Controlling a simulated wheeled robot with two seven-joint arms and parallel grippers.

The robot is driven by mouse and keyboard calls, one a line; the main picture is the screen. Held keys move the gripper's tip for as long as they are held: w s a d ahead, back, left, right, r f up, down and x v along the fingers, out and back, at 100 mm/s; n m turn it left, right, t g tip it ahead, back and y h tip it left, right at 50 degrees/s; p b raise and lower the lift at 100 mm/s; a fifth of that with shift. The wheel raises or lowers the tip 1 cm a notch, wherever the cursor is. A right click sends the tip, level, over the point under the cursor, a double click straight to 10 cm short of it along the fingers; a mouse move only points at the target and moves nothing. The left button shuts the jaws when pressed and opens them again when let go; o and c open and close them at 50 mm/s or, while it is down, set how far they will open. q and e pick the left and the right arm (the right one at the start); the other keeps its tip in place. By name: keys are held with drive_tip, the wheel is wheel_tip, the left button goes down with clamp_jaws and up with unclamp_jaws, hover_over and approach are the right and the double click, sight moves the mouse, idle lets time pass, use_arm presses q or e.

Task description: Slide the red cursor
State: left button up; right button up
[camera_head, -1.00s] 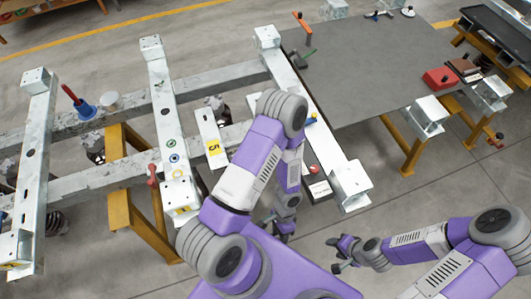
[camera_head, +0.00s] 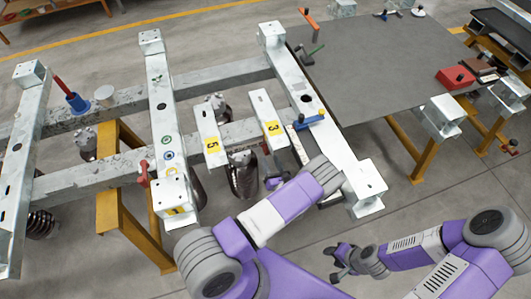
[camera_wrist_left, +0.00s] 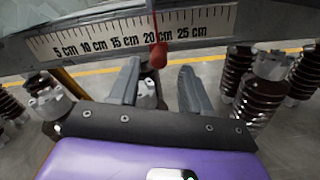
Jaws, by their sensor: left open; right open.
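The red cursor (camera_wrist_left: 159,54) shows in the left wrist view, near the 20 cm mark of a white ruler (camera_wrist_left: 112,36) marked from 5 to 25 cm. A thin red line rises from its knob. My left gripper (camera_wrist_left: 160,66) is open, its two grey fingers apart below the ruler. The knob appears between the fingertips, nearer the left finger; I cannot tell whether it is touched. In the head view the left hand is largely hidden behind its own wrist. My right gripper (camera_head: 340,262) is open and empty at the lower right, over the floor.
Yellow plates numbered 5 (camera_head: 211,144) and 3 (camera_head: 272,128) sit on short white bars between the metal beams. A grey table (camera_head: 380,75) stands at the right. Ribbed insulators (camera_wrist_left: 262,98) flank the gripper below.

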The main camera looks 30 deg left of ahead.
sight(266, 152)
use_arm(q)
drive_tip(key=b+x, duration=0.1)
drive_tip(key=x, duration=0.4)
drive_tip(key=shift+w+a, duration=0.1)
drive_tip(key=shift+a, duration=0.2)
clamp_jaws()
